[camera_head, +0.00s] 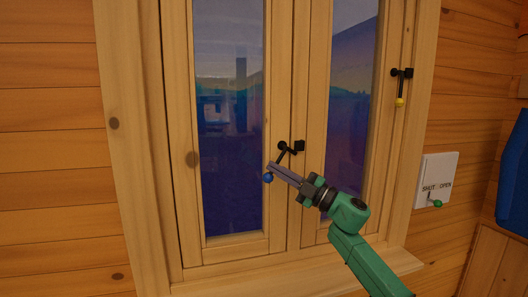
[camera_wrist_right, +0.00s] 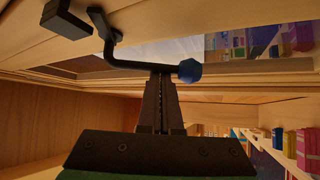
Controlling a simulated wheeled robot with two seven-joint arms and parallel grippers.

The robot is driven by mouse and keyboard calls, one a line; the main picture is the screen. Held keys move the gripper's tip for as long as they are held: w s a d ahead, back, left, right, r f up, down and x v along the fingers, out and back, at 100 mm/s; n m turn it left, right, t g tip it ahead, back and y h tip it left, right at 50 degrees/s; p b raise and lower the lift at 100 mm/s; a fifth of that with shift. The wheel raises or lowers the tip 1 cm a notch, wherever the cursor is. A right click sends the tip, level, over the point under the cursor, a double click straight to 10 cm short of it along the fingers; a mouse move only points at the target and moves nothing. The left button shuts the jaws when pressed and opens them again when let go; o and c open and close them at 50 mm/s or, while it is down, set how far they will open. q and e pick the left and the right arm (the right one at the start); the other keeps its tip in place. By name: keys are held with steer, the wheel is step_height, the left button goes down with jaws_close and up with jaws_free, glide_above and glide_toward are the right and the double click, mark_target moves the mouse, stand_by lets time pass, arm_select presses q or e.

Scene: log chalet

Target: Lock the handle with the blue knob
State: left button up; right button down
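The black window handle (camera_head: 289,149) with the blue knob is on the middle stile of the window. It slants down and left from its mount to the blue knob (camera_head: 267,177). My right gripper (camera_head: 272,168) comes in from the lower right, its fingertips at the handle's lower end beside the knob. In the right wrist view the fingers (camera_wrist_right: 160,75) lie close together, with the handle's bar (camera_wrist_right: 135,66) crossing at their tips and the blue knob (camera_wrist_right: 189,70) just right of them. The bar looks across the tips rather than clamped; contact is hard to judge. My left gripper is not in view.
A second black handle with a yellow knob (camera_head: 400,101) hangs straight down on the window's right side. A white SHUT/OPEN panel (camera_head: 437,180) with a green-knobbed lever is on the right wall. The window sill (camera_head: 300,277) juts out below. A blue object (camera_head: 515,175) stands far right.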

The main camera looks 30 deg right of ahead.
steer(key=d+n+g+p, duration=0.2)
steer(key=n+g, duration=0.1)
steer(key=d+n+g+h+p, duration=0.1)
steer(key=n+g, duration=0.1)
steer(key=shift+s+f, duration=0.25)
steer(key=shift+s, duration=0.15)
steer(key=shift+p, duration=0.3)
